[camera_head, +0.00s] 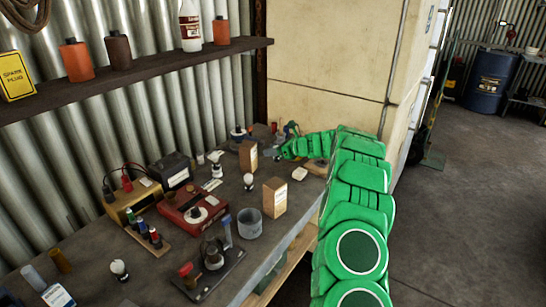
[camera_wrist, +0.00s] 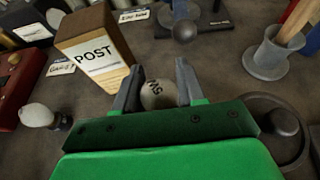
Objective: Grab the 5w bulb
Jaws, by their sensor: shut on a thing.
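The 5w bulb (camera_wrist: 158,97) is a pale round bulb marked "5W" in dark print, upside down in the wrist view. It sits between the two grey fingers of my gripper (camera_wrist: 158,72), which is shut on it. The lower part of the bulb is hidden by the gripper body. In the head view my green arm reaches along the bench's right side, and my gripper (camera_head: 277,153) is low over the far end. I cannot make out the held bulb there.
A "POST" box (camera_wrist: 93,55) stands close left of my gripper, with another pale bulb (camera_wrist: 40,117) further left. A grey cup (camera_wrist: 268,58) stands at the right. Nearer on the bench (camera_head: 85,232) are a box (camera_head: 274,197) and a red device (camera_head: 190,208). A shelf (camera_head: 150,72) hangs above.

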